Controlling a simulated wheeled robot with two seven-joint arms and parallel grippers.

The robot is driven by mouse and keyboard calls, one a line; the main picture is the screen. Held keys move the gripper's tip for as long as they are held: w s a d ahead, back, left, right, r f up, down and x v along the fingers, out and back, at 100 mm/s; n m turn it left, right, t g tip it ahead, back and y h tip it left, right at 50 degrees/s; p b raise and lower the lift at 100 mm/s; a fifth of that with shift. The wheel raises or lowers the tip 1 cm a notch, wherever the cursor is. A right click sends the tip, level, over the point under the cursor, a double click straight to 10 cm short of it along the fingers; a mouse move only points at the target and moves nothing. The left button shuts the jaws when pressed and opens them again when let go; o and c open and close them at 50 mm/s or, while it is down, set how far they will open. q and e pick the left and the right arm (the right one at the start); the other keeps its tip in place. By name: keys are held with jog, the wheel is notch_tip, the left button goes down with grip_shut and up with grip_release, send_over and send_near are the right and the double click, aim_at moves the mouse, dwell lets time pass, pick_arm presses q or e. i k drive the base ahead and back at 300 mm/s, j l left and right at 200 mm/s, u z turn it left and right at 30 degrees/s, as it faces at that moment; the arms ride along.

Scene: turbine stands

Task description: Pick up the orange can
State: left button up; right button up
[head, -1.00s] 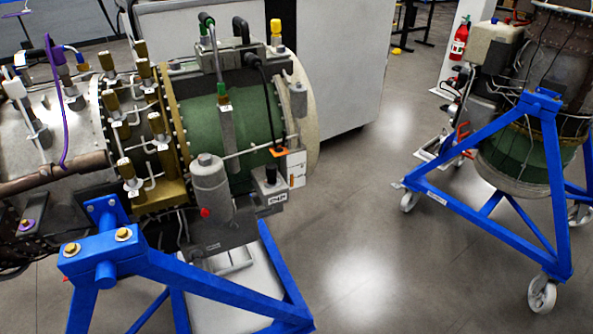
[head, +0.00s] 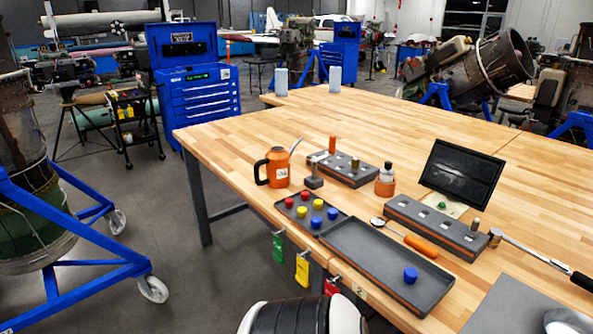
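An orange can (head: 276,167) stands upright on the wooden workbench (head: 243,137) in the head view, near the bench's left part. It has a dark handle on its left side, a pale label, and a thin light spout pointing up to the right. Nothing touches the can from my side. Neither of my grippers is in view.
Blue turbine stand (head: 95,267) at left; floor between is clear.

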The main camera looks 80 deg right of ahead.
aim_at(277, 161)
jog(key=z, duration=2.55)
